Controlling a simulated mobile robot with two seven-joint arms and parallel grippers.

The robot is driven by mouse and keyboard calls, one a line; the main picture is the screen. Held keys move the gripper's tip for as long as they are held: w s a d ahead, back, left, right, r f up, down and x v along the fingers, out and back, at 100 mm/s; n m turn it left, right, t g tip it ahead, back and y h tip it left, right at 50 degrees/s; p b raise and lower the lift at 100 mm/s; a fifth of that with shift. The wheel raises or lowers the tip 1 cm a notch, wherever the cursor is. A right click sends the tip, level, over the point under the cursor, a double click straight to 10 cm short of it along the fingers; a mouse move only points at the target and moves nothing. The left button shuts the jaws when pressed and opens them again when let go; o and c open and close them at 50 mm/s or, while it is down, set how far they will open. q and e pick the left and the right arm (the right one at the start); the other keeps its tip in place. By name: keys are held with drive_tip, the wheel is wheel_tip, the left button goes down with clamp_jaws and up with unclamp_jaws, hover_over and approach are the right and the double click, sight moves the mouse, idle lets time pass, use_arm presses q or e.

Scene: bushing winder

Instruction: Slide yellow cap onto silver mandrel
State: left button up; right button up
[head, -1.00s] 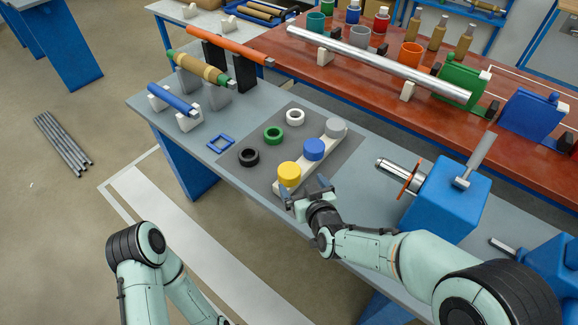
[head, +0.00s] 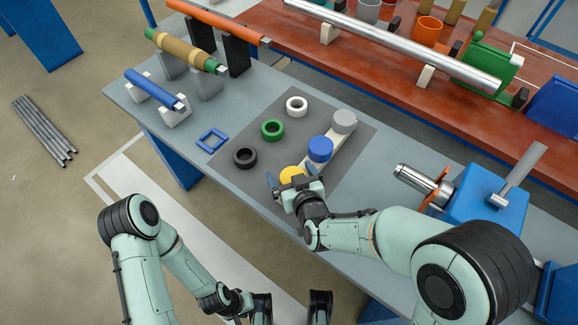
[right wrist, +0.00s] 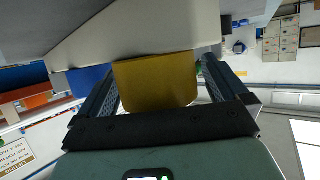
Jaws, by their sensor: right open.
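The yellow cap (head: 291,175) sits at the near end of a pale strip, partly hidden by my right gripper (head: 290,180). My right gripper is open, with one finger on each side of the cap. In the right wrist view the yellow cap (right wrist: 155,80) fills the space between the two fingers (right wrist: 158,88); whether they touch it is unclear. A long silver mandrel (head: 390,45) lies on white supports on the red table. A shorter silver spindle (head: 415,178) sticks out of a blue machine. My left arm is at the bottom left; its gripper is hard to make out there.
A blue cap (head: 320,149) and a grey cap (head: 344,121) share the pale strip (head: 330,165). Black (head: 245,157), green (head: 272,130) and white rings (head: 297,106) lie on the dark mat. The blue machine (head: 487,200) stands to the right. Grey tabletop lies clear in front of the rings.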

drive_tip(key=shift+w+a+f, duration=0.1)
drive_tip(key=shift+w+f, duration=0.05)
drive_tip(key=shift+w, duration=0.2)
drive_tip(key=shift+s, duration=0.15)
drive_tip(key=shift+c, duration=0.7)
drive_tip(key=c, duration=0.9)
drive_tip(key=shift+c, duration=0.2)
drive_tip(key=shift+r, duration=0.2)
